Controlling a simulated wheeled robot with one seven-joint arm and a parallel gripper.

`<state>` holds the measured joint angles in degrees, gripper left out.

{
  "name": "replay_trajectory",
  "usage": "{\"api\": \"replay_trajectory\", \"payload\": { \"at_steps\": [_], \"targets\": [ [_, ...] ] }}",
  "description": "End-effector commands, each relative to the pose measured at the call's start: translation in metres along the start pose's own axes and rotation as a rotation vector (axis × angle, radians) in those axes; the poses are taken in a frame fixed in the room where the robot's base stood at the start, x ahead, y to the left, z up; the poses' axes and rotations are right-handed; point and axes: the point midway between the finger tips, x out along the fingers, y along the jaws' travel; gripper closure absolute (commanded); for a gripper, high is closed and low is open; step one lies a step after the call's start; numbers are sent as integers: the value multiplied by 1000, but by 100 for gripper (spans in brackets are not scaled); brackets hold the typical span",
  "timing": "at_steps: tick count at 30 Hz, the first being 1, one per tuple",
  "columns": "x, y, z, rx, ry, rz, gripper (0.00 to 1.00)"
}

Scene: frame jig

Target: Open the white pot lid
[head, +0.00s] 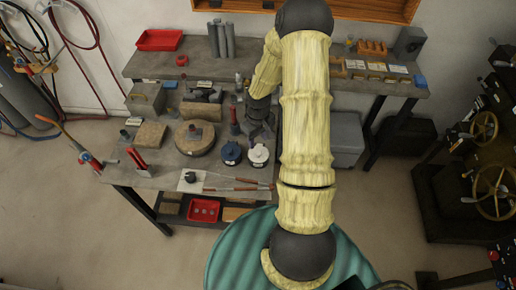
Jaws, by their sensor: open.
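A small white pot (258,157) with a dark top stands near the front of the workbench (155,183), right of centre. A dark blue pot (230,154) of similar size stands just to its left. The white pot's lid looks seated on it, but it is too small to tell for certain. My gripper (259,134) is dark, points down and is open, just behind and above the white pot. I cannot tell whether its fingers touch the lid. My pale yellow arm passes to the right of the pots and hides part of the bench.
A round wooden block (194,146) stands left of the pots, with an upright dark rod (234,122) behind the blue pot. Red-handled tools (232,188) lie along the bench front. A red tray (159,40) is at the back left. Machines with handwheels (484,128) stand far right.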

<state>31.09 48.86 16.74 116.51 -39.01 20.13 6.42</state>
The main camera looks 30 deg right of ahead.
Motion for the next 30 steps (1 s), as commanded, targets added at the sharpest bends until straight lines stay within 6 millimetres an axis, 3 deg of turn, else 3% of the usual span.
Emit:
{"api": "replay_trajectory", "payload": {
  "at_steps": [12, 24, 30],
  "targets": [
    [61, 0, 0, -2, -1, 0, 55],
    [70, 0, 0, 0, 0, 1, 55],
    [70, 0, 0, 0, 0, 1, 93]
  ]
}}
